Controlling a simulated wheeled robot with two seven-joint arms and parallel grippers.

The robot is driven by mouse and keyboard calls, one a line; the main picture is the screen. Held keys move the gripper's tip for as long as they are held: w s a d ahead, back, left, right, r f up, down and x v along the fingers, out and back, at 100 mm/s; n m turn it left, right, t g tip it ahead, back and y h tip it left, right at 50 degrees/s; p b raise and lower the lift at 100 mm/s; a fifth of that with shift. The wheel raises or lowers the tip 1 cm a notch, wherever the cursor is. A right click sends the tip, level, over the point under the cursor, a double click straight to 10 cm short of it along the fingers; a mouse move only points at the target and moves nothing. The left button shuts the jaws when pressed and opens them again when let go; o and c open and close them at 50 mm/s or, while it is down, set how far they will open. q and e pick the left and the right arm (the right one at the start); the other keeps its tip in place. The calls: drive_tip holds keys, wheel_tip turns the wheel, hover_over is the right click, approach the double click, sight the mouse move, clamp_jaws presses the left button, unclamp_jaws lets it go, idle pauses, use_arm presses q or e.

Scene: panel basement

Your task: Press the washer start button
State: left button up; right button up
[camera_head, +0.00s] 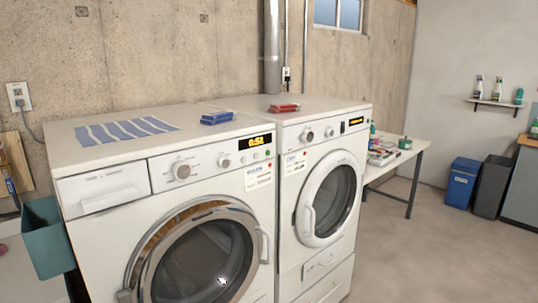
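The washer (120,215) is the left white front-loader, with a drawer (103,188) at its upper left and a round glass door (195,260), which looks closed. Its panel has two knobs, one of them larger (181,170), and a lit display (257,141) that seems to read 0:53. A row of small round buttons (257,156) sits just below the display. They are too small for me to tell which one is start. Neither of my grippers is in view, and nothing covers the panel.
A similar machine (289,220) with a round door stands against the washer's right side. A striped cloth (126,129), a blue brush-like item (218,118) and a red one (284,108) lie on top. A teal bin (48,240) is at left. Open floor lies at right.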

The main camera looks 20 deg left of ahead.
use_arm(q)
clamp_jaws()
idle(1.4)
